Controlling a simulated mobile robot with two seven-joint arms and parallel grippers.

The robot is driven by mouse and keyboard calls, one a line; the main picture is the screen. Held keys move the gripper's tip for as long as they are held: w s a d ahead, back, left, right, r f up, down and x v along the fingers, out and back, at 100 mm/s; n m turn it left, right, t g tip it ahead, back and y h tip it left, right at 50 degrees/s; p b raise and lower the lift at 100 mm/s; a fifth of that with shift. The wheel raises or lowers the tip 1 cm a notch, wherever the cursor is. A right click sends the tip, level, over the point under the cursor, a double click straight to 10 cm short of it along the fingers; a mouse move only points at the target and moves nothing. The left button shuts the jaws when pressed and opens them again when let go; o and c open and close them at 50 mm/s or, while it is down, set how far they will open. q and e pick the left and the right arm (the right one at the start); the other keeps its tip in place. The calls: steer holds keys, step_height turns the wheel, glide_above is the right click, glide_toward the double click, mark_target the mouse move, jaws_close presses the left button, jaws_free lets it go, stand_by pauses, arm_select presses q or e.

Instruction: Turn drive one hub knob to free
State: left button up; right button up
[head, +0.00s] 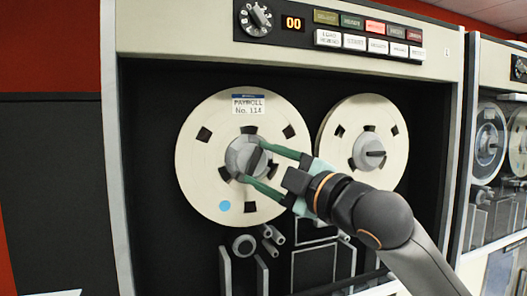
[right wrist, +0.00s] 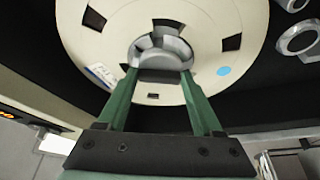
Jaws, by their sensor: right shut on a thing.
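The left tape reel (head: 210,165) is cream, with a "PAYROLL No. 114" label and a blue dot, on the front of the tape drive. Its grey round hub (head: 236,151) carries a raised bar-shaped hub knob (head: 254,161), tilted slightly from upright. My right gripper (head: 251,162) reaches in from the lower right, its green fingers on either side of the knob and shut on it. In the right wrist view the hub knob (right wrist: 160,76) sits between the fingertips of the right gripper (right wrist: 160,72). My left gripper is not in view.
A second reel (head: 340,150) with its own hub knob (head: 374,153) is just to the right. Above is a panel with a dial (head: 257,18), a "00" display (head: 293,23) and buttons (head: 368,44). Rollers (head: 244,244) lie below the left reel. Another drive (head: 490,140) stands at right.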

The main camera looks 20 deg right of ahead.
steer(key=n+g, duration=0.1)
steer(key=n, duration=0.1)
steer(key=n+g, duration=0.1)
steer(key=n, duration=0.1)
steer(key=shift+r+n, duration=0.2)
steer(key=shift+n, duration=0.2)
stand_by(0.4)
steer(key=o, duration=1.4)
steer(key=shift+c, duration=0.2)
steer(key=b+v, duration=0.2)
steer(key=v, duration=1)
steer(key=shift+s+d+b, duration=0.2)
steer(key=shift+s+b, duration=0.1)
steer(key=shift+b, duration=0.1)
steer(key=shift+r, duration=0.1)
